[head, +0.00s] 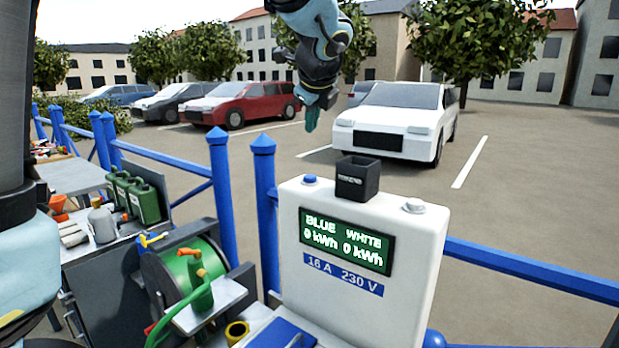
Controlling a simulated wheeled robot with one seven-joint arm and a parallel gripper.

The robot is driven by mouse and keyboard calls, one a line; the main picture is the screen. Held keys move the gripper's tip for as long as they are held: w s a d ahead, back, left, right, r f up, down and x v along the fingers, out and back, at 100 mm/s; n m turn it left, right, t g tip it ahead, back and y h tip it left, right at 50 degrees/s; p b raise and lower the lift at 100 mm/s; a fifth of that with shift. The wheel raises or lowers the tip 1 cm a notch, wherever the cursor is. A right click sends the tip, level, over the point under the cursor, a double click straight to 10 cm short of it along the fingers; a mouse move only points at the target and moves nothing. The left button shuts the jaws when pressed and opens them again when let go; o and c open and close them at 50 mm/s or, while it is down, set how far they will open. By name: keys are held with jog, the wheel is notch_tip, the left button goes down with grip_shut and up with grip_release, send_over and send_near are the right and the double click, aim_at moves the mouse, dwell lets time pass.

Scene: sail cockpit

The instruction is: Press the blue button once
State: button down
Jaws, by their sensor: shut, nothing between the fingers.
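The blue button (310,180) is a small round cap on the top left of a white power pedestal (400,290). A green display (345,241) on its front reads BLUE 0 kWh and WHITE 0 kWh. A white button (414,205) sits on the top right. A black box (357,180) stands between the two buttons. My gripper (311,122) is shut and empty, pointing down. In the picture it is above the blue button, with a clear gap. How far it is from the button in depth I cannot tell.
A blue railing (265,200) runs behind the pedestal. At left are a green hose reel (190,275), green canisters (143,200) and a grey bench (75,178) with tools. Parked cars, including a white one (395,120), stand beyond.

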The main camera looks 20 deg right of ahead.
jog(key=b, duration=0.6)
send_over(312, 178)
notch_tip(312, 178, down, 7)
jog(key=shift+r, duration=0.2)
jog(key=shift+f+b, duration=0.6)
jog(key=shift+f, duration=0.4)
jog(key=shift+f, duration=0.1)
dwell(0.5)
jog(key=shift+f, duration=0.3)
jog(key=shift+f+b, duration=0.55)
jog(key=shift+b, duration=0.1)
dwell(0.6)
dwell(0.3)
jog(key=shift+r+p, duration=0.95)
jog(key=shift+r, duration=0.05)
